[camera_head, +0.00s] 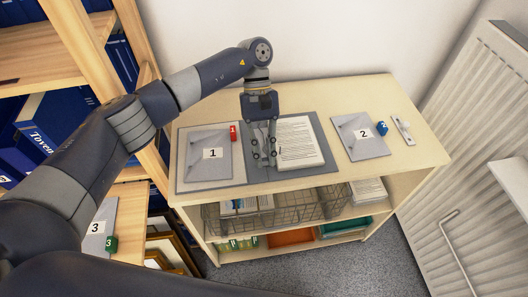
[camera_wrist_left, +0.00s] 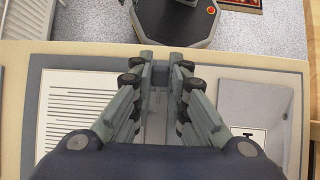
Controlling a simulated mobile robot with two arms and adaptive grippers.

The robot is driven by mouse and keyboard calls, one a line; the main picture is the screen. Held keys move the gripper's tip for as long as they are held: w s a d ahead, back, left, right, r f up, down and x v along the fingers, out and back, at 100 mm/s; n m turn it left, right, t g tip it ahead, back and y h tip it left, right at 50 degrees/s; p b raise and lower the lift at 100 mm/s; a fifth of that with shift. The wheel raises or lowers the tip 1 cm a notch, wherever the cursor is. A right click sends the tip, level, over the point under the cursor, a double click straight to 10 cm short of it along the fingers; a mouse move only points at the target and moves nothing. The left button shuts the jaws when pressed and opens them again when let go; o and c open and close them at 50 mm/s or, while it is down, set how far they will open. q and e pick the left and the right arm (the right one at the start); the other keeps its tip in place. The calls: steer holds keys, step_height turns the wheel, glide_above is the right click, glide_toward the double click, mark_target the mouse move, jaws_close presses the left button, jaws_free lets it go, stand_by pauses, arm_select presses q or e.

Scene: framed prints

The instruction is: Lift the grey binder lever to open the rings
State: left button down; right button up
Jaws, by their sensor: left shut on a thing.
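The grey binder (camera_head: 240,184) lies open on the top of a low wooden shelf. A printed paper stack (camera_head: 300,142) is on its right side in the head view, and a grey sleeve marked 1 (camera_head: 208,160) is on its left. My left gripper (camera_head: 264,162) points down over the binder's middle, between the two. In the wrist view its fingers (camera_wrist_left: 160,78) are nearly together, closed on the grey binder lever, which they mostly hide. The rings are hidden behind the fingers, so I cannot tell if they are open. My right gripper is not in view.
A red tag (camera_head: 233,132) is near the sleeve. A grey sleeve marked 2 (camera_head: 362,137), a blue tag (camera_head: 382,128) and a small white plate (camera_head: 403,130) lie to the right. A wire basket (camera_head: 290,210) sits below. A radiator (camera_head: 475,130) stands at right.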

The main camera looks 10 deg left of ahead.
arm_select(q)
steer(key=c, duration=1.6)
jaws_free()
steer(key=shift+o, duration=0.2)
steer(key=v, duration=1.2)
